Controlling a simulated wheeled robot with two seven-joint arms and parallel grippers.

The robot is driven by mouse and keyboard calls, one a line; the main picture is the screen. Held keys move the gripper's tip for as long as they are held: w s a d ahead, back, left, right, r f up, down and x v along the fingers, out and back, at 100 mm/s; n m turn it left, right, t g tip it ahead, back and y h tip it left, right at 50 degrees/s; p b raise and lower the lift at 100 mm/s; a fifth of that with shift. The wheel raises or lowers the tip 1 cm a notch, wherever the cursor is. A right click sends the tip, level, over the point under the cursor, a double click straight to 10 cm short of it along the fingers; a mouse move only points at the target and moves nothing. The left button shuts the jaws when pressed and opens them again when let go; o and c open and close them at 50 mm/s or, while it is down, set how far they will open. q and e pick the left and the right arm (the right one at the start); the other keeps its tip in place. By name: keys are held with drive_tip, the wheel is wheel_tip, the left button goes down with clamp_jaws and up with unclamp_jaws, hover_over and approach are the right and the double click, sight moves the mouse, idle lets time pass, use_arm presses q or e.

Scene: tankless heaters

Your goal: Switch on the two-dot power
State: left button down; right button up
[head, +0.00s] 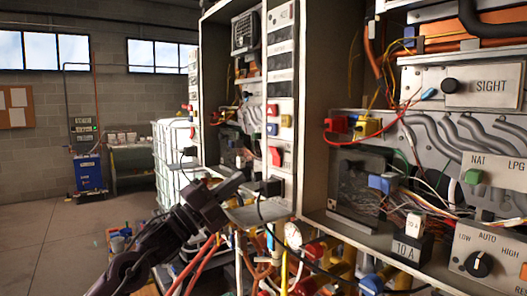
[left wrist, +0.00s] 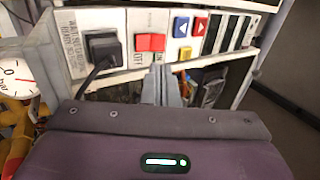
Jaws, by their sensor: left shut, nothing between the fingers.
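A narrow white control strip (head: 283,80) on the front of a heater carries a red switch (head: 275,157), with a black plug (head: 270,187) below it. In the left wrist view the red switch (left wrist: 150,42) has ON/OFF lettering below it, and the black plug (left wrist: 102,48) with its cable is to its left. I cannot make out any two-dot mark. My left gripper (head: 240,179) is shut and empty, close to the lower part of the strip. In the left wrist view its fingertips (left wrist: 168,84) are just below the red switch; I cannot tell whether they touch anything.
A pressure gauge (head: 293,235), pipes and loose cables crowd the space below. Another open heater with a SIGHT panel (head: 488,87) stands right. Floor at left is clear.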

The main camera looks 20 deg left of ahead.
sight(272, 150)
use_arm(q)
drive_tip(key=p+x, duration=0.4)
drive_tip(key=x, duration=0.4)
drive_tip(key=shift+r, duration=0.2)
drive_tip(key=shift+w+d+r, duration=0.1)
drive_tip(key=shift+w+d, duration=0.3)
drive_tip(key=shift+w+r+g+y+p, duration=0.15)
drive_tip(key=shift+r+g+y+p, duration=0.3)
drive_tip(key=shift+p, duration=0.45)
drive_tip(key=shift+d+f, duration=0.15)
